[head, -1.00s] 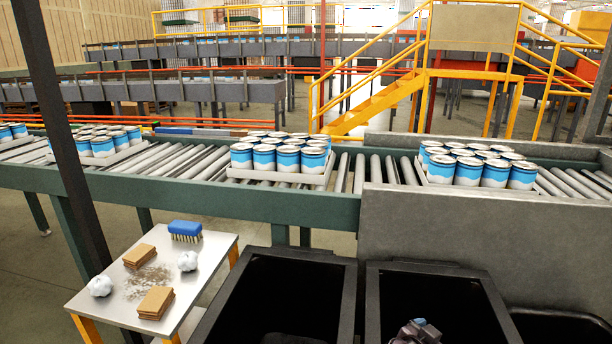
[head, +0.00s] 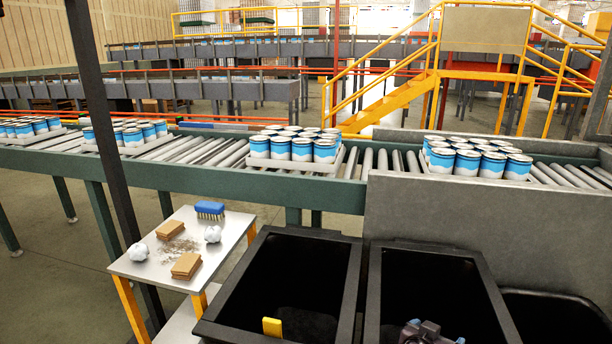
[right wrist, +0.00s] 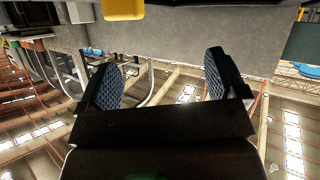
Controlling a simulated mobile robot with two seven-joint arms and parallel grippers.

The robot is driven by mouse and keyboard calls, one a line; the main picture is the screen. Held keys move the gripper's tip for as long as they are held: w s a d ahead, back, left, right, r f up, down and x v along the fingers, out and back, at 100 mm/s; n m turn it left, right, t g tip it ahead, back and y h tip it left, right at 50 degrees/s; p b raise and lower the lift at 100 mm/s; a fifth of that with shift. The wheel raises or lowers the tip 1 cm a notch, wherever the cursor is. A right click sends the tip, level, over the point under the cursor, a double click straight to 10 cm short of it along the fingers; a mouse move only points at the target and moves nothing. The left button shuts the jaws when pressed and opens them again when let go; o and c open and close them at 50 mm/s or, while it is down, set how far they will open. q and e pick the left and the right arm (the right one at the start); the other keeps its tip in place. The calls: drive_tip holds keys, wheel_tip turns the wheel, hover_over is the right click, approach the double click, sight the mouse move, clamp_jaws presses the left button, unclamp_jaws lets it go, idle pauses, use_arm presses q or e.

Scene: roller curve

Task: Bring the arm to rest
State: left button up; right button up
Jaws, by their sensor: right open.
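My right gripper shows in the right wrist view (right wrist: 163,80), with two blue-padded fingers spread wide apart and nothing between them. In the head view a dark grey part of what looks like my right arm (head: 430,333) shows at the bottom edge, in front of the right black bin. My left gripper is in neither view.
A green-framed roller conveyor (head: 230,185) carries trays of blue-and-white cans (head: 293,147). Black bins (head: 350,290) stand before it, with a yellow object (head: 272,327) at the left one. A small table (head: 138,263) holds a blue brush (head: 210,209), brown blocks (head: 186,265) and white crumpled balls (head: 212,234).

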drive_tip(key=s+a+f+n+t+y, duration=0.2)
drive_tip(key=s+a+n+t+y, duration=0.25)
drive_tip(key=s+n+y, duration=0.35)
drive_tip(key=s+d+f+g, duration=0.1)
drive_tip(key=s+f, duration=0.2)
drive_tip(key=s, duration=0.3)
drive_tip(key=s+d+f+y, duration=0.1)
drive_tip(key=s+f, duration=0.2)
drive_tip(key=s, duration=0.4)
drive_tip(key=s+d+f+g, duration=0.1)
drive_tip(key=s+d+f, duration=0.1)
drive_tip(key=s, duration=0.4)
drive_tip(key=shift+s+f+n+g, duration=0.25)
drive_tip(key=shift+f+n+g, duration=0.1)
drive_tip(key=shift+f, duration=0.3)
